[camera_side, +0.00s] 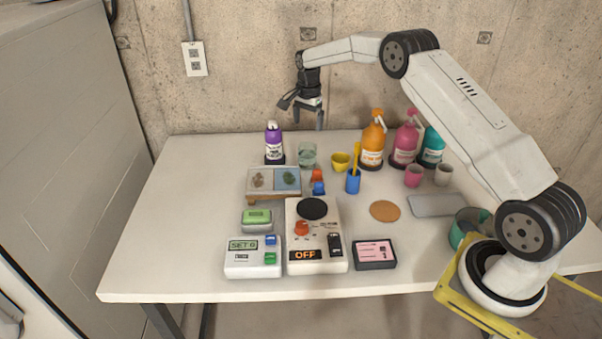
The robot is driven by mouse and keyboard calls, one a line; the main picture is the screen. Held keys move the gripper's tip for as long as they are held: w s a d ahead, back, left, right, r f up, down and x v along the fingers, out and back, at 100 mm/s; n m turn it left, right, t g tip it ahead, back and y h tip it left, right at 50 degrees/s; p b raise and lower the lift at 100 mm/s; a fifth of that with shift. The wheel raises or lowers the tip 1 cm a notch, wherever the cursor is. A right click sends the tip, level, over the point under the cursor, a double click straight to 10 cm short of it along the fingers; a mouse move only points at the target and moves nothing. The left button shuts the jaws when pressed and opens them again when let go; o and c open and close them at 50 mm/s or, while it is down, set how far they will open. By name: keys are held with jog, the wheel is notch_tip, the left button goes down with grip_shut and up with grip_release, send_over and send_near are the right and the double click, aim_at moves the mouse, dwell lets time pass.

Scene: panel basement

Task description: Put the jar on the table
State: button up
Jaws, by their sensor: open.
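A clear, greenish glass jar (308,156) stands upright near the back of the white table (180,215), just right of the purple bottle. It is small in view, and I cannot tell what is in it or exactly what its base rests on. My gripper (303,111) hangs above the back of the table, over the jar and apart from it. Its jaws are open and empty, with one finger pointing down and the other angled out to the left.
Close by the jar stand the purple bottle (274,145), a yellow cup (340,162) and a two-panel tray (260,197). Orange (372,147), pink and teal pump bottles stand at back right. Devices (252,264) fill the front middle. The table's left side is clear.

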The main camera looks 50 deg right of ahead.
jog(key=s+a+r+n+t, duration=0.1)
jog(key=s+a+r+n, duration=0.3)
jog(key=s+a+n, duration=0.95)
jog(key=s+a, duration=0.1)
jog(key=s, duration=0.6)
jog(key=s+a+f+n+t, duration=0.1)
jog(key=s+a+n, duration=0.2)
jog(key=s, duration=0.6)
jog(key=shift+s+a+t, duration=0.3)
jog(key=shift+s+a, duration=0.05)
jog(key=shift+a, duration=0.75)
